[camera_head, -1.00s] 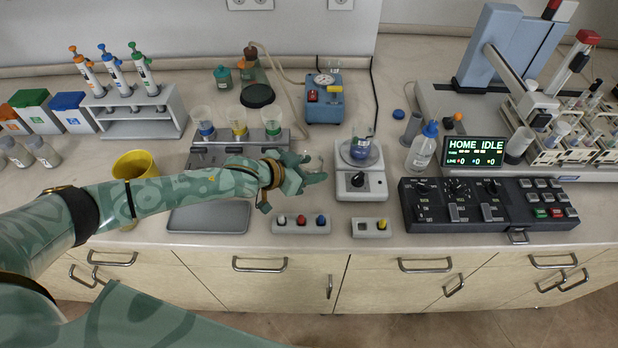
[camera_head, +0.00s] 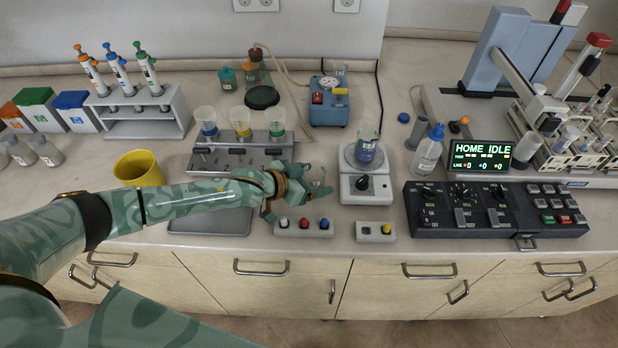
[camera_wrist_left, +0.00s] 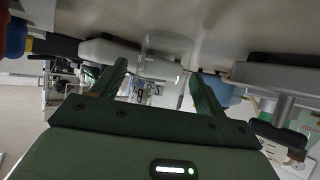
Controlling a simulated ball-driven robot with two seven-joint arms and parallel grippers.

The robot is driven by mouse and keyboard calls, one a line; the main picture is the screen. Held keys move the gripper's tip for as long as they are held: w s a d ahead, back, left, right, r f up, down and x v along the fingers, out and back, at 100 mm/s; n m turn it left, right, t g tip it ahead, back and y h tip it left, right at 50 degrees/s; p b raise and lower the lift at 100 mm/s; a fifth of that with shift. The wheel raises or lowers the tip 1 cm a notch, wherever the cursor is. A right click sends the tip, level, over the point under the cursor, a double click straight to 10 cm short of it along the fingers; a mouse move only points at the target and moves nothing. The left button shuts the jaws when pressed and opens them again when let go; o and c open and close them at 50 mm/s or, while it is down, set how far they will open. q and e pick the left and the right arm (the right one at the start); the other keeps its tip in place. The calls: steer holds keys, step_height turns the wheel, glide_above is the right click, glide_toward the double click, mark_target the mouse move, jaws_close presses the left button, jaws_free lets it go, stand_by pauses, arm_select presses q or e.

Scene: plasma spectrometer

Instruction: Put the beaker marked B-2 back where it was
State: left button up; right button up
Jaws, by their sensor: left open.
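My left gripper (camera_head: 312,184) is open over the counter, left of the stirrer. A clear, empty-looking glass beaker (camera_head: 317,173) stands just beyond its fingers and is partly hidden by them. Beakers with blue (camera_head: 207,122), yellow (camera_head: 240,120) and green (camera_head: 275,121) contents stand in the numbered station (camera_head: 215,160). Another beaker with blue liquid (camera_head: 366,150) stands on the stirrer (camera_head: 363,188). My right gripper is out of view.
Two small button boxes (camera_head: 303,233) (camera_head: 376,238) lie at the counter's front. A grey tray (camera_head: 208,226) lies under my left arm, and a yellow cup (camera_head: 140,168) stands left. A black control panel (camera_head: 490,212) and wash bottle (camera_head: 427,152) are right.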

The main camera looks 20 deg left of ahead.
arm_select(q)
steer(key=p+v, duration=0.3)
steer(key=v, duration=0.9)
steer(key=shift+r, duration=0.15)
